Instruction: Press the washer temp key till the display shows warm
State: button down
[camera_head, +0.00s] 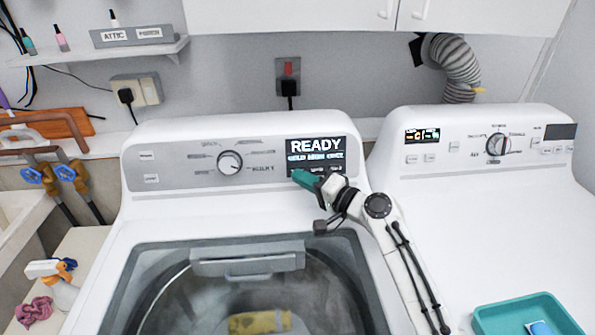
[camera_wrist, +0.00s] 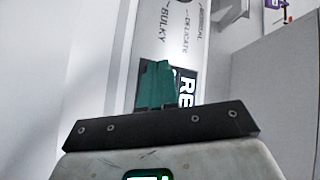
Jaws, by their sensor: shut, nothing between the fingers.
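The washer (camera_head: 136,222) is the white top-loading machine in the middle of the head view. Its display (camera_head: 318,146) reads READY in large letters, with a smaller line under it that seems to say COLD and more words. The lowest line is partly hidden by my gripper. My gripper (camera_head: 298,176) has teal fingers, shut and empty, at the lower left edge of the display. The fingers also show in the wrist view (camera_wrist: 155,84), in front of the panel and display. I cannot tell whether they touch the panel. The temp key is not legible.
A dryer (camera_head: 480,190) with its own panel stands to the right. A teal tray (camera_head: 505,315) sits at its front. A shelf (camera_head: 100,52) with signs hangs at upper left.

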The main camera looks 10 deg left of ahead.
jog(key=shift+w+a+f+b, duration=0.15)
jog(key=shift+w+b, duration=0.3)
jog(key=shift+b, duration=0.6)
dwell(0.6)
jog(key=shift+s+a+f+b, duration=0.15)
jog(key=shift+f+b, duration=0.1)
jog(key=shift+b, duration=0.6)
dwell(0.8)
jog(key=shift+p, duration=0.3)
jog(key=shift+s+d+f, duration=0.1)
jog(key=shift+d+f, duration=0.1)
jog(key=shift+d, duration=0.15)
jog(key=shift+s+p, duration=0.2)
jog(key=shift+p, duration=0.15)
jog(key=shift+s+a+r+p, duration=0.1)
jog(key=shift+s+a+p, duration=0.15)
jog(key=shift+s+p, duration=0.45)
jog(key=shift+s+a+r+p, duration=0.15)
jog(key=shift+s+r+p, duration=0.15)
jog(key=shift+s+p, duration=0.5)
jog(key=shift+s+d+r+p, duration=0.45)
jog(key=shift+s+r+p, duration=0.15)
jog(key=shift+p, duration=0.45)
jog(key=shift+d, duration=0.2)
